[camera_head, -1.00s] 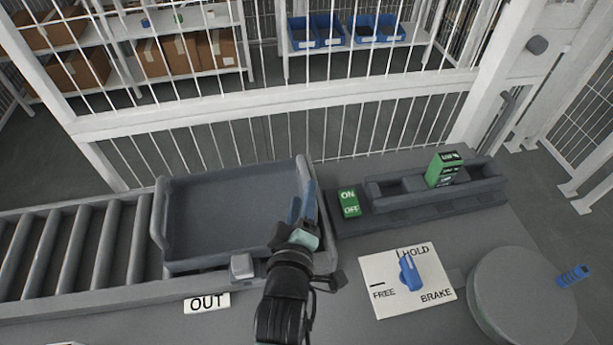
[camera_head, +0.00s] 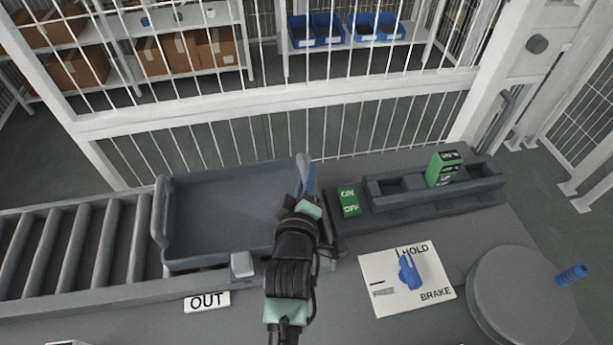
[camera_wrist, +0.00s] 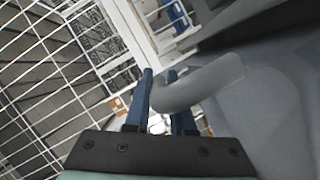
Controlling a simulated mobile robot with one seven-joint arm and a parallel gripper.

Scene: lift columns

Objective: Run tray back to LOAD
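The grey tray (camera_head: 215,262) sits at the right end of the roller conveyor (camera_head: 60,250); its raised right end is partly hidden by my arm. My gripper (camera_head: 306,172) is at that right end. In the wrist view, my blue fingers (camera_wrist: 160,78) stand apart with a gap between the tips. A curved grey bar (camera_wrist: 205,82), apparently the tray's end handle, reaches in at the fingers and covers part of the right one. I cannot tell whether both fingers touch it. An OUT label (camera_head: 207,301) is below the tray; no LOAD label is visible.
A blue knob (camera_head: 409,272) on a FREE/HOLD/BRAKE plate (camera_head: 385,300) points up near HOLD. A green ON/OFF block (camera_head: 349,202), a grey holder with a green block (camera_head: 444,168) and a round disc (camera_head: 525,305) stand to the right. A white fence (camera_head: 270,105) runs behind.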

